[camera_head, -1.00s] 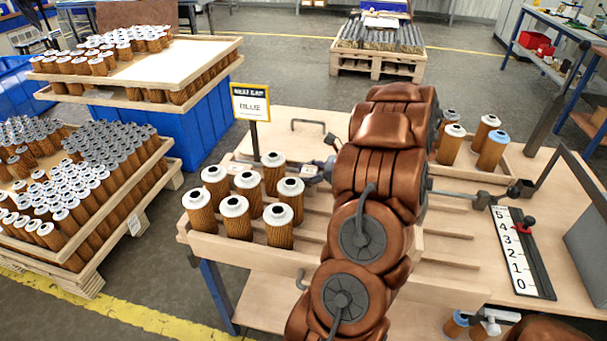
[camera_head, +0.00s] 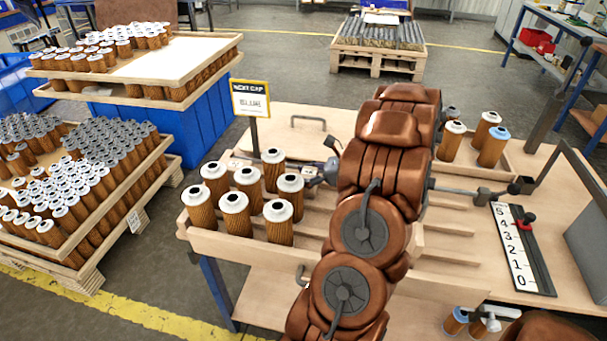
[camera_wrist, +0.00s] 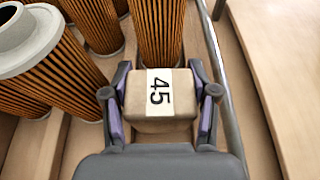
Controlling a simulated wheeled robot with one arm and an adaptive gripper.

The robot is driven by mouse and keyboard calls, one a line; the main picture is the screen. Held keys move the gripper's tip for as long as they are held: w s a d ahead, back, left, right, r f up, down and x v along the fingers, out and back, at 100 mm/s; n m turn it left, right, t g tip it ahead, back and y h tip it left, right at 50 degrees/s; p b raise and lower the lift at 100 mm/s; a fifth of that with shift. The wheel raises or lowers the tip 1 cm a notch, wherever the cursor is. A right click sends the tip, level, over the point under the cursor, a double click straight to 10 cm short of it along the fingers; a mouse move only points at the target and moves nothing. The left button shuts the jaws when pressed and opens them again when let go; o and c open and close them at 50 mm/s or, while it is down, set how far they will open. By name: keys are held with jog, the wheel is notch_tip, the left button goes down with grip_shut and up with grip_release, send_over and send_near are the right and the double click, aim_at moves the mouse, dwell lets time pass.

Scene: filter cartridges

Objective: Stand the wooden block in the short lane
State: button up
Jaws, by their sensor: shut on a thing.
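The wooden block (camera_wrist: 160,125), with a white "45" label, is between the two fingers of my gripper (camera_wrist: 160,95) in the wrist view. The gripper is shut on it. White-capped pleated cartridges stand just beyond the block and to its left, the nearest right behind it. In the head view my gripper (camera_head: 322,173) is low over the laned tray (camera_head: 205,243), at the right of the cartridge group (camera_head: 235,215). The block cannot be made out clearly there. Bare lane dividers (camera_head: 445,236) show right of my arm. My arm hides the lanes' middle, and I cannot tell which lane is short.
A sign reading "NEXT CAP" (camera_head: 250,100) stands behind the tray. More cartridges (camera_head: 490,140) stand in a tray at the back right. A 0-to-5 scale (camera_head: 517,250) lies on the right. In the wrist view a metal rail (camera_wrist: 222,90) runs close right of the gripper.

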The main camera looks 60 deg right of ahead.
jog(key=shift+f, duration=0.65)
jog(key=o, duration=1.3)
jog(key=shift+c, duration=0.2)
notch_tip(320, 180, up, 10)
